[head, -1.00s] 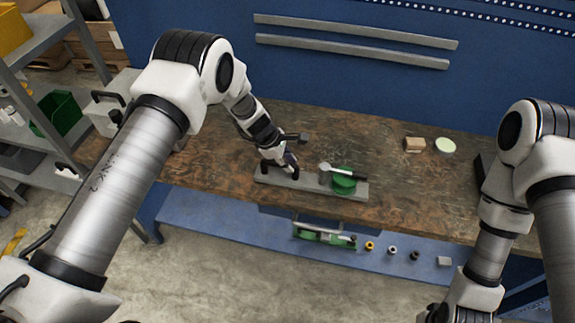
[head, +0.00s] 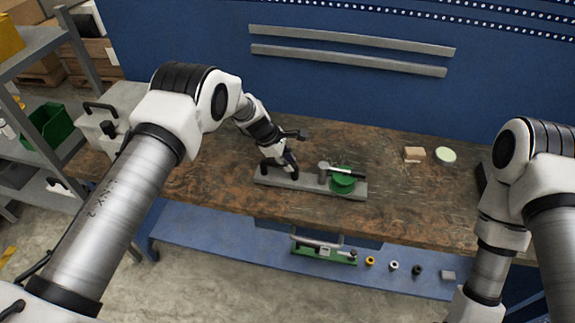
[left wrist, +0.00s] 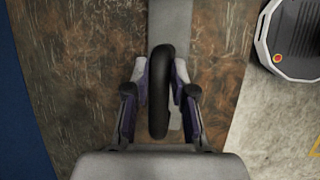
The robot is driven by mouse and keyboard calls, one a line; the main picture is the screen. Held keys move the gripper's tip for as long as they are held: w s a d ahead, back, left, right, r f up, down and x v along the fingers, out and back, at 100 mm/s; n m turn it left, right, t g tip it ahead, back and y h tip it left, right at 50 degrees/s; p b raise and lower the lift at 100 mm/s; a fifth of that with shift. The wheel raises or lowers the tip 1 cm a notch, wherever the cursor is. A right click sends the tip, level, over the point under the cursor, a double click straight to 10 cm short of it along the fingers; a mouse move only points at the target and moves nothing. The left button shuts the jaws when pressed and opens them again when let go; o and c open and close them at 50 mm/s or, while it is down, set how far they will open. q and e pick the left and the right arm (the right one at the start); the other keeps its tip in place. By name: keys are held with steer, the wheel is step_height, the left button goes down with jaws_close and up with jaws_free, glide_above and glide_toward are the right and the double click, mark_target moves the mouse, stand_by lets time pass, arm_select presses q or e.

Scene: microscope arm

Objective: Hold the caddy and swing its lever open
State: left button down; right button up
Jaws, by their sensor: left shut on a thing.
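The caddy is a long grey bar (head: 312,184) lying on the wooden workbench, with a black handle at its left end. Toward its right end a grey post (head: 323,173) stands beside a green disc (head: 343,184). The lever (head: 346,171), with a dark grip, extends right from the post over the disc. My left gripper (head: 279,168) is at the left end of the bar. In the left wrist view its fingers (left wrist: 160,95) are shut on the black handle (left wrist: 159,70), one on each side. My right gripper is out of the picture; only its arm shows at the right.
A wooden block (head: 414,154) and a pale green round dish (head: 446,155) sit at the back right of the workbench (head: 400,200). A lower blue shelf (head: 210,228) holds a green tool (head: 323,254) and several small parts. Open bench lies right of the caddy.

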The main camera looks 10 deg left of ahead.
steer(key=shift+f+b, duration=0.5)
steer(key=shift+b, duration=0.05)
stand_by(0.6)
stand_by(0.9)
